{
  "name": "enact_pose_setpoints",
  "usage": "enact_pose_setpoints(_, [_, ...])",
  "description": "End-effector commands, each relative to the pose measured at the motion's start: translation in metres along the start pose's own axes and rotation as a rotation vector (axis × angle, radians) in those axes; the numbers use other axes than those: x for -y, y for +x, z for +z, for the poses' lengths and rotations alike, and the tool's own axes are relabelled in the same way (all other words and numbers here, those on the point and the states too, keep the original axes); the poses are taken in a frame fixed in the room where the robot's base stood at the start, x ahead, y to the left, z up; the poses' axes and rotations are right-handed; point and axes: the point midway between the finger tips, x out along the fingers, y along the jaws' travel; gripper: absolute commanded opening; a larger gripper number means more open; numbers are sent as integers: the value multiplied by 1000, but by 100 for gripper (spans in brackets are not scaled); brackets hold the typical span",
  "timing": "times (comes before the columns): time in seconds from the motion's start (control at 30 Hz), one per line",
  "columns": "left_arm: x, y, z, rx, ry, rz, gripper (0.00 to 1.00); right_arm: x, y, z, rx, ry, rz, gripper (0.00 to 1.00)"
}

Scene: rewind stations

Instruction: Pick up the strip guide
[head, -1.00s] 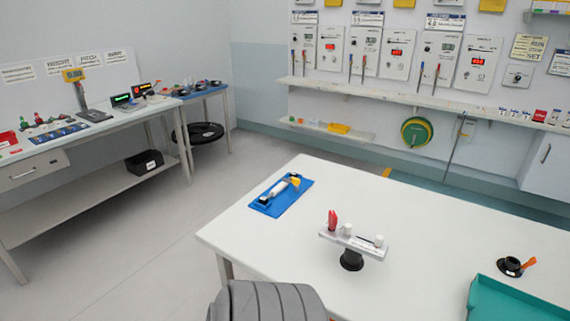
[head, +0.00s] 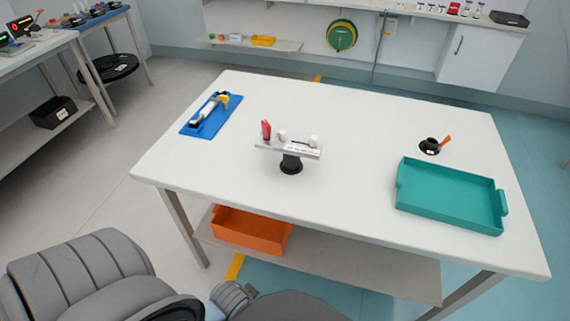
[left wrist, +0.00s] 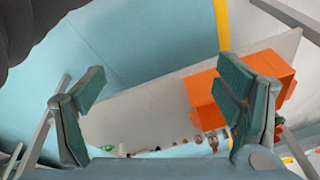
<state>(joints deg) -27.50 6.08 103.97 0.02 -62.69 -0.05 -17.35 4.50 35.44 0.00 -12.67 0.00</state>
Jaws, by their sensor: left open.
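No thing in view is clearly marked as the strip guide. On the white table (head: 350,190) a black-footed stand (head: 290,164) carries a pale bar (head: 288,149) with a red piece (head: 266,129) and small white pieces on it. A blue mat (head: 190,128) at the table's left holds a white and yellow tool (head: 212,106). A small black holder (head: 430,147) with an orange piece stands at the right. My left gripper (left wrist: 160,108) is open and empty in the left wrist view, with the orange bin and low shelf behind it. My right gripper is not in view.
A teal tray (head: 450,196) lies at the table's right. An orange bin (head: 250,230) sits on the low shelf (head: 340,270) under the table, also in the left wrist view (left wrist: 204,103). The table's front middle is clear. A side bench (head: 30,60) stands at the left.

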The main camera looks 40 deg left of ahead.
Motion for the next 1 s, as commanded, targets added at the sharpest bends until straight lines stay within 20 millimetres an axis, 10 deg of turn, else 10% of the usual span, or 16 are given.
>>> enact_pose_setpoints(0.17, [20, -79, -42, -94, 35, -79, 85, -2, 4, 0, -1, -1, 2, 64])
enact_pose_setpoints(0.4, [148, -154, -155, -461, 324, -702, 85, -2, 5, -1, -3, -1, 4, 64])
enact_pose_setpoints(0.53, [173, -187, -209, -605, 589, -970, 85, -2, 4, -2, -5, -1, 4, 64])
enact_pose_setpoints(0.73, [171, -206, -258, -698, 924, -1178, 85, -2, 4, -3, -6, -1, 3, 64])
enact_pose_setpoints(1.0, [199, -191, -317, -701, 947, -1191, 85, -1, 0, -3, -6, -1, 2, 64])
